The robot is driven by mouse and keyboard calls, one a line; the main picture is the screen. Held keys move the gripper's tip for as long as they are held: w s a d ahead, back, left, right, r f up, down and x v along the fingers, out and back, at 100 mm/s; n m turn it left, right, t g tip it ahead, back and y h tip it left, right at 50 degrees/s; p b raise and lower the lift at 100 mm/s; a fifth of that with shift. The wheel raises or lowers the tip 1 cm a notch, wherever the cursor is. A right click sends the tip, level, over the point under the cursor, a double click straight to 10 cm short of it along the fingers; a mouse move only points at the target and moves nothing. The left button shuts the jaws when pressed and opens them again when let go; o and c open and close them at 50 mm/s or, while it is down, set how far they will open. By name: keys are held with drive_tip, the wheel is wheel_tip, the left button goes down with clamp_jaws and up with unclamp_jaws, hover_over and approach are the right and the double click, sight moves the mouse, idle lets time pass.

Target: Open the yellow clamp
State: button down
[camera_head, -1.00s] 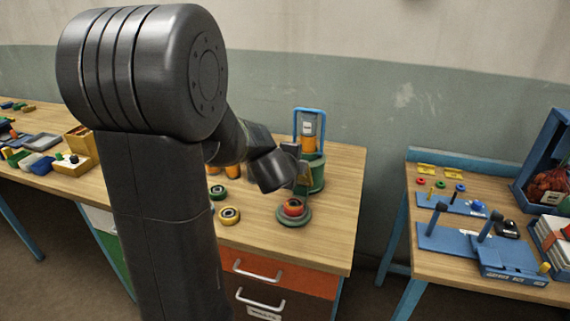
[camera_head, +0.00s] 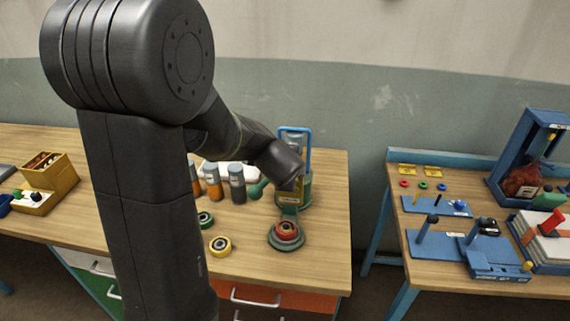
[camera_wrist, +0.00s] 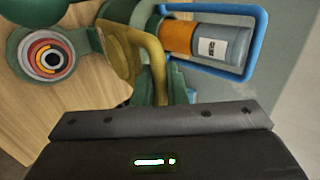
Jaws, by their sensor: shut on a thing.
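The yellow clamp (camera_wrist: 152,58) is a bent yellow bar on the green stand (camera_wrist: 177,82), seen at the middle of the wrist view. My gripper (camera_wrist: 160,108) is shut on the yellow clamp at its lower end; the contact itself is partly hidden by the gripper body. In the head view my gripper (camera_head: 292,184) is in front of the green stand (camera_head: 307,186) and covers most of the clamp. A blue frame (camera_wrist: 262,40) surrounds an orange and grey cylinder (camera_wrist: 205,42) on the stand.
A green-based holder with red and grey rings (camera_head: 287,232) sits just in front of the stand. Several orange and grey bottles (camera_head: 213,182) stand left of it. A second table (camera_head: 400,235) is to the right, across a gap.

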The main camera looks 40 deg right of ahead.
idle(0.4)
drive_tip(key=c, duration=1.5)
unclamp_jaws()
drive_tip(key=shift+c, duration=0.2)
drive_tip(key=shift+r, duration=0.1)
drive_tip(key=v, duration=1.3)
drive_tip(key=shift+s+a+r, duration=0.15)
drive_tip(key=shift+a, duration=0.1)
drive_tip(key=x, duration=1.4)
drive_tip(key=shift+r, duration=0.1)
drive_tip(key=shift+s+r, duration=0.1)
